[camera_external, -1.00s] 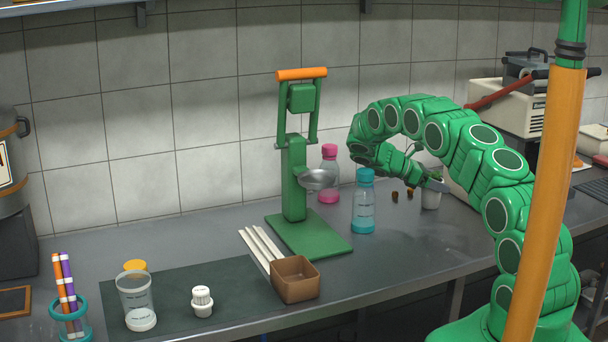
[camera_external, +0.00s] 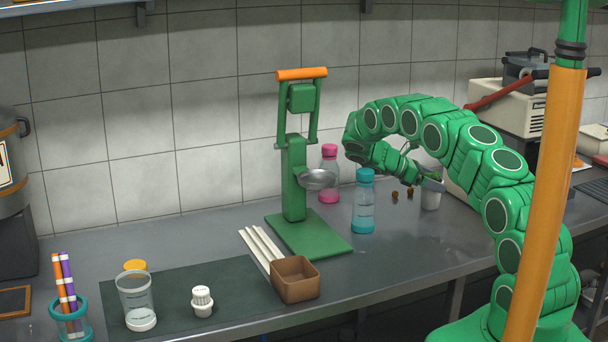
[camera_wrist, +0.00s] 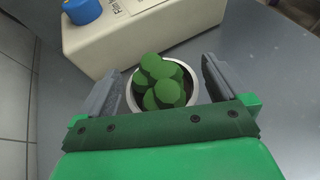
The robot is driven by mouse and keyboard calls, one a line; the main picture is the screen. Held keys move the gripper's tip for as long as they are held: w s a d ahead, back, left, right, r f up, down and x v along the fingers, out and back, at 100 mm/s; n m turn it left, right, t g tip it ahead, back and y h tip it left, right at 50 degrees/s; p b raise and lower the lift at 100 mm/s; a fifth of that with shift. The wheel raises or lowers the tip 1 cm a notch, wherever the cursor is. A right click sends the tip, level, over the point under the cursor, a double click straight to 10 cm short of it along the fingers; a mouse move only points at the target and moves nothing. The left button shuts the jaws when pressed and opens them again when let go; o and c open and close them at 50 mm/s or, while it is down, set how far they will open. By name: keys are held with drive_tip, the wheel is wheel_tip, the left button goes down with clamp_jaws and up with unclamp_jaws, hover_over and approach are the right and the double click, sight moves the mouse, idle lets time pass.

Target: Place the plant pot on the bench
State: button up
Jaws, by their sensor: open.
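The plant pot (camera_external: 431,200) is a small white pot with a green, lobed plant. It stands upright on the grey bench (camera_external: 400,248), at the right of the external view. In the wrist view the pot (camera_wrist: 193,92) shows from above as a pale round rim with green balls inside. My gripper (camera_external: 432,184) is open at the pot. In the wrist view its two grey fingers (camera_wrist: 160,88) stand on either side of the pot, with gaps between fingers and rim. The pot's base is hidden in the wrist view.
A cream box with a blue knob (camera_wrist: 140,32) stands just beyond the pot. Bare bench shows in front of the pot.

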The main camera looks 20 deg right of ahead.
drive_tip(key=v, duration=0.6)
drive_tip(key=s+a+r+m+y, duration=0.2)
drive_tip(key=s+r+m+y, duration=0.1)
drive_tip(key=s+r, duration=0.75)
drive_tip(key=s+a+r+m+y, duration=0.35)
drive_tip(key=s+r, duration=0.35)
drive_tip(key=s, duration=0.6)
drive_tip(key=s+a+m+t+y, duration=0.1)
drive_tip(key=s+a, duration=0.3)
drive_tip(key=s, duration=0.6)
drive_tip(key=s+a+m+t+y, duration=0.1)
drive_tip(key=s+a+m+y, duration=0.2)
drive_tip(key=s, duration=0.6)
drive_tip(key=s+a+m+t+y, duration=0.1)
drive_tip(key=s+a+m+y, duration=0.1)
drive_tip(key=s+a, duration=0.5)
drive_tip(key=s+r+m, duration=0.1)
drive_tip(key=s, duration=0.2)
drive_tip(key=shift+s, duration=0.3)
